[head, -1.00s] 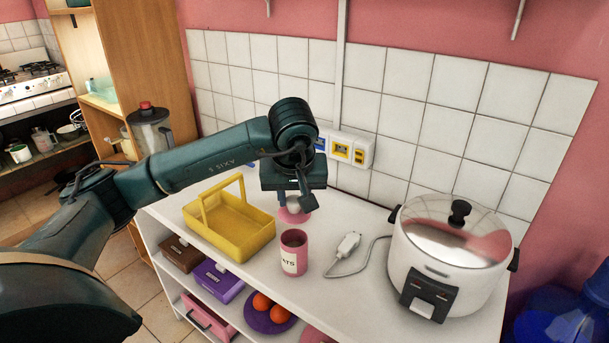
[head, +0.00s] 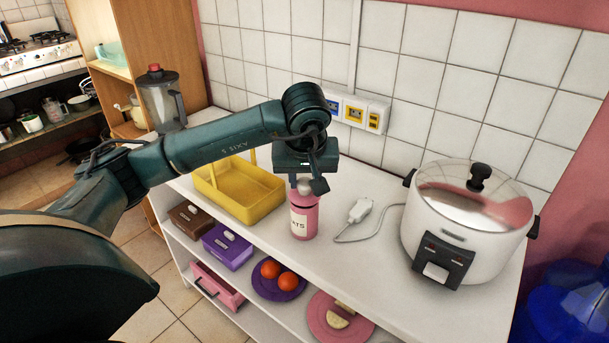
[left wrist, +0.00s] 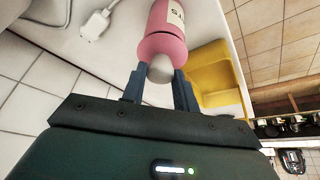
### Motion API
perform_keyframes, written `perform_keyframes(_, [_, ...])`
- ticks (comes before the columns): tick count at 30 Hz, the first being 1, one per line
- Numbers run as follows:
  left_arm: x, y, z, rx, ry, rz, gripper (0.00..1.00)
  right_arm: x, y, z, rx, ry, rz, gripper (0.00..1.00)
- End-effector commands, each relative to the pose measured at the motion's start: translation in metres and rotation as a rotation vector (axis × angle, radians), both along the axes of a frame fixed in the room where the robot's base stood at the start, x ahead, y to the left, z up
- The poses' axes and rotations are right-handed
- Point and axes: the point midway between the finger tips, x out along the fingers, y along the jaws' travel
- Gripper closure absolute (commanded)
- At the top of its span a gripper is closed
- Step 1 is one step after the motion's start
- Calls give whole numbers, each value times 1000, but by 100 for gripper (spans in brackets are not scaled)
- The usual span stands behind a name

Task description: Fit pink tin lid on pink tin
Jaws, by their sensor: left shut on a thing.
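The pink tin (head: 304,220) stands upright on the white shelf top, its white label facing the front. The pink lid (head: 303,199) is at the tin's mouth, directly above or on it; I cannot tell whether it is fully seated. My left gripper (head: 305,184) is shut on the lid's pale knob, from above. In the left wrist view the two blue fingers (left wrist: 160,85) flank the pale knob (left wrist: 160,69), with the pink lid (left wrist: 161,46) against the tin (left wrist: 165,18). My right gripper is not in view.
A yellow basket (head: 240,190) stands left of the tin. A white plug with a cable (head: 360,211) lies to its right, before a large rice cooker (head: 465,215). Boxes and plates, including a purple plate (head: 279,284), fill the lower shelf. A blender (head: 162,100) stands at the back left.

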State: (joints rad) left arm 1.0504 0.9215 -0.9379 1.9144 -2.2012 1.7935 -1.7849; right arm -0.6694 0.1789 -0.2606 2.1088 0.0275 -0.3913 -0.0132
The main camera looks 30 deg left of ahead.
Motion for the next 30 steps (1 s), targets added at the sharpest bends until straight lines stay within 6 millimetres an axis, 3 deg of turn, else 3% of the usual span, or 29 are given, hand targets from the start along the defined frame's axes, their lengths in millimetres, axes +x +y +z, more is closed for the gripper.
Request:
perform_keyframes(14, [0,0,-5,0,0,1,93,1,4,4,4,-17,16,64])
perform_keyframes(30, [0,0,-10,1,1,0,93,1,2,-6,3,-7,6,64])
